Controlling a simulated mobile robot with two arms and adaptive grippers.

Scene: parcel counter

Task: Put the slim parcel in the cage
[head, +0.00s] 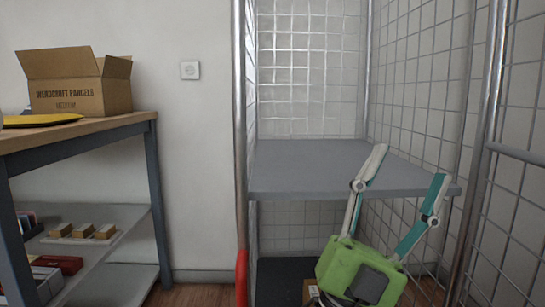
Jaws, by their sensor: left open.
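The cage (240,130) is a metal frame with wire mesh walls, open toward me. Its grey middle shelf (300,170) is bare where I see it. On its dark lower deck (280,280) a small piece of brown cardboard (309,289) shows, mostly hidden behind my gripper; I cannot tell if it is the slim parcel. I see no other thing that is clearly the slim parcel. My left gripper (407,168), green with white and teal fingers, points up in front of the shelf, open, with nothing between its fingers. My right gripper is out of view.
A wooden-topped table (110,127) at the left bears an open carton (68,98) and a yellow envelope (40,119). Its lower shelf (120,216) holds several small boxes. A red post part (241,275) stands at the cage's front left.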

